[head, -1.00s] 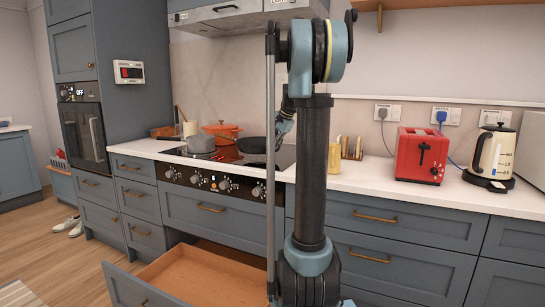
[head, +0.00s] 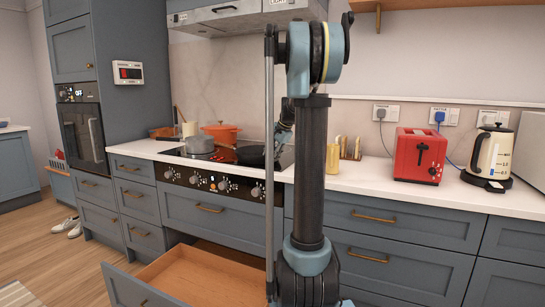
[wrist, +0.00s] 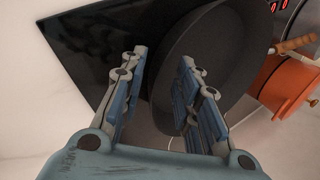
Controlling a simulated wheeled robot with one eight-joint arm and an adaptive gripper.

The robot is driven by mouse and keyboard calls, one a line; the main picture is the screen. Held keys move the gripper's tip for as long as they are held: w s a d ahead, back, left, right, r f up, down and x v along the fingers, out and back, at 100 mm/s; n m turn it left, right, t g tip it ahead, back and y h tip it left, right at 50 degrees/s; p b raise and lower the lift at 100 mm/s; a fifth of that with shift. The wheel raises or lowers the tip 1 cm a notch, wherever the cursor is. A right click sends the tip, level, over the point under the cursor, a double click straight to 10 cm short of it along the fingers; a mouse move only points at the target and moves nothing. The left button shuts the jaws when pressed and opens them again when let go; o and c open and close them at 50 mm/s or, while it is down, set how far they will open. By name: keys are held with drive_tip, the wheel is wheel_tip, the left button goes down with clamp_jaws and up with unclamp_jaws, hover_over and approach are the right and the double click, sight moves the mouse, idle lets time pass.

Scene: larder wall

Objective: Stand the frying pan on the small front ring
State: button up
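The dark frying pan (head: 250,155) is on the right part of the black hob, partly hidden by my arm's thin rod. In the wrist view the pan (wrist: 213,55) fills the upper middle, its near edge by my fingers. My gripper (wrist: 166,68) has its two fingers apart, with no object clearly clamped between them. The right finger overlaps the pan and the left finger overlaps the hob glass (wrist: 95,50). In the head view my gripper (head: 284,130) is above and right of the pan, mostly behind my arm. I cannot make out the small front ring or whether the pan covers it.
A grey saucepan (head: 199,146) and an orange casserole (head: 221,131) stand left of the pan. A toast rack (head: 351,148), red toaster (head: 420,155) and kettle (head: 491,155) stand on the worktop to the right. A drawer (head: 200,275) below hangs open.

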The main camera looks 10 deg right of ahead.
drive_tip(key=v, duration=1.2)
drive_tip(key=s+a+f+n+g, duration=0.1)
drive_tip(key=s+a+f+n, duration=0.2)
drive_tip(key=s, duration=0.4)
drive_tip(key=s+a+f+n+h, duration=0.1)
drive_tip(key=s+a+f, duration=0.1)
drive_tip(key=s+f, duration=0.45)
drive_tip(key=s+a+f+n+g, duration=0.1)
drive_tip(key=s+a+f+n, duration=0.15)
drive_tip(key=s, duration=0.55)
drive_tip(key=s+f+n+h, duration=0.2)
drive_tip(key=s+f+n, duration=0.3)
drive_tip(key=s+f, duration=1.3)
drive_tip(key=shift+s+g, duration=0.4)
drive_tip(key=shift+s, duration=0.3)
drive_tip(key=shift+a+n, duration=0.1)
drive_tip(key=shift+n, duration=0.15)
drive_tip(key=shift+w+f, duration=0.25)
drive_tip(key=shift+w, duration=0.25)
